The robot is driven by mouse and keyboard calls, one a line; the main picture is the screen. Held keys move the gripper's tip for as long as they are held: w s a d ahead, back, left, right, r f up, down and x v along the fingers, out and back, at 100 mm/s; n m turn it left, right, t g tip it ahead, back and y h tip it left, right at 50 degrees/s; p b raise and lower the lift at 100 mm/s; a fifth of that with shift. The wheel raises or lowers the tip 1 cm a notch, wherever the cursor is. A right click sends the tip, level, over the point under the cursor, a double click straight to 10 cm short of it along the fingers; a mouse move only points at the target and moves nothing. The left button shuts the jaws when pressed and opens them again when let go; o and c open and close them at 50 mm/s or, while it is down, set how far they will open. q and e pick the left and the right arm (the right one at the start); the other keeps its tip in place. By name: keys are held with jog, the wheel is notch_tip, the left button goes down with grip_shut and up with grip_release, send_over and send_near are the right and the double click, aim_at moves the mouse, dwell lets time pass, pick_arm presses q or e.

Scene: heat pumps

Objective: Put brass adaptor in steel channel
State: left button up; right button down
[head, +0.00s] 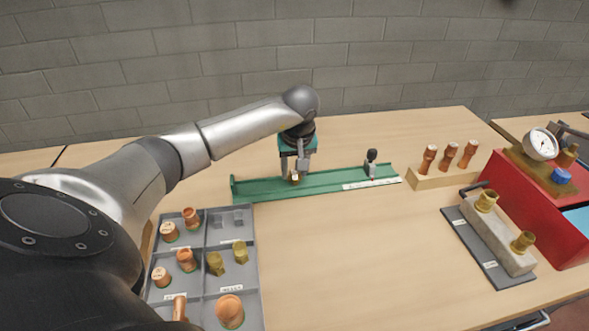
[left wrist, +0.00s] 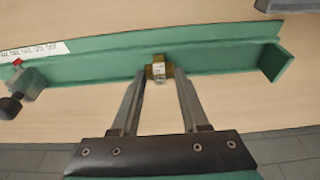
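The brass adaptor (head: 294,178) is a small brass piece with a pale label, also seen in the left wrist view (left wrist: 159,70). It is at the long green channel (head: 330,184), between my fingertips. The channel (left wrist: 225,55) has a raised back wall and an end plate at the right of the left wrist view. Whether the adaptor touches the channel floor is hard to tell. My right gripper is not in view.
A black-knobbed clamp (head: 371,163) stands at the channel's right part, beside a white scale strip (head: 371,184). A grey sorting tray (head: 254,262) with copper and brass fittings stands in front. A wooden rack (head: 440,178), fitting block (head: 500,242) and red case (head: 510,195) are right. The middle table is clear.

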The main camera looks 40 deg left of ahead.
pick_arm(q)
jog(key=o, duration=0.4)
jog(key=shift+o, duration=0.2)
jog(key=shift+r, duration=0.2)
jog(key=p+v, duration=0.1)
jog(key=v, duration=1.1)
jog(key=shift+p, duration=0.4)
jog(key=shift+f, duration=0.1)
